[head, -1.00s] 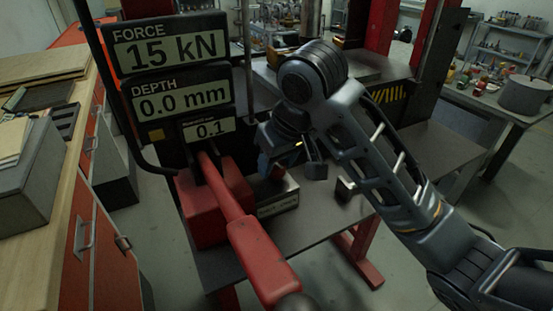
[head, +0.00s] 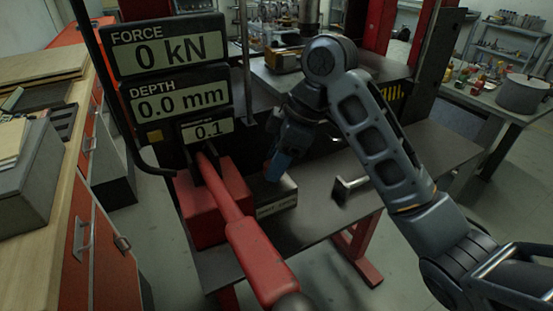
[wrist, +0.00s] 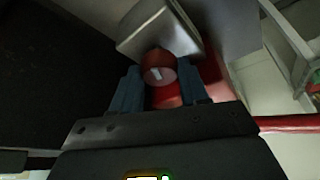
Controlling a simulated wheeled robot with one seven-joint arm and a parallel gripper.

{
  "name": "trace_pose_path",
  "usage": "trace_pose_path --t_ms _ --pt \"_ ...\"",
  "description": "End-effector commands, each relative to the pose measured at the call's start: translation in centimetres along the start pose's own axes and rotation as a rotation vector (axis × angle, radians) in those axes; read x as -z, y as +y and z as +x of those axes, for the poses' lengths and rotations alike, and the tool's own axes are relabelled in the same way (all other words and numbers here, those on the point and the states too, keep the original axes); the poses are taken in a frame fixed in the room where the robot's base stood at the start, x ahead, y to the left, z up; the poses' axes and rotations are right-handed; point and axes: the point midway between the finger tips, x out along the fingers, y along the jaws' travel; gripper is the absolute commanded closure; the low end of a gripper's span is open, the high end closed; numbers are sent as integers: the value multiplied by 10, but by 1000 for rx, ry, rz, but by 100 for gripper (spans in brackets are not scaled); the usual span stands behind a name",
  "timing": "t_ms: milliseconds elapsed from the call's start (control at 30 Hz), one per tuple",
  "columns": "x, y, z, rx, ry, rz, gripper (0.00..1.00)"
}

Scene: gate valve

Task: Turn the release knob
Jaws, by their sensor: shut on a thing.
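The red, round release knob (wrist: 154,58) with a pale mark on its face shows in the wrist view, in front of a grey metal block. My gripper (wrist: 160,80) has its two blue fingers on either side of the knob and is shut on it. In the head view my gripper (head: 279,166) points down at the labelled metal block (head: 277,196), and the knob is hidden behind it. The force display (head: 167,50) reads 0 kN and the depth display (head: 180,98) reads 0.0 mm.
A red pump lever (head: 243,240) rises from a red base left of the block. A small metal piece (head: 349,188) stands on the dark bench (head: 325,205) to the right. A wooden-topped cabinet stands at the left. Red press columns stand behind.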

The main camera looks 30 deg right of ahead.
Motion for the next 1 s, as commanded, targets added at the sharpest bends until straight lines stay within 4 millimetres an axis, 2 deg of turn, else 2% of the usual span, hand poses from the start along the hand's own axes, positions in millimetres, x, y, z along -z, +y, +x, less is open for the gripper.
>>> trace_pose_path --t_ms 400,1000 --pt "0 2 -1 108 -3 -264 86" --pt "0 2 0 144 -1 -350 86"
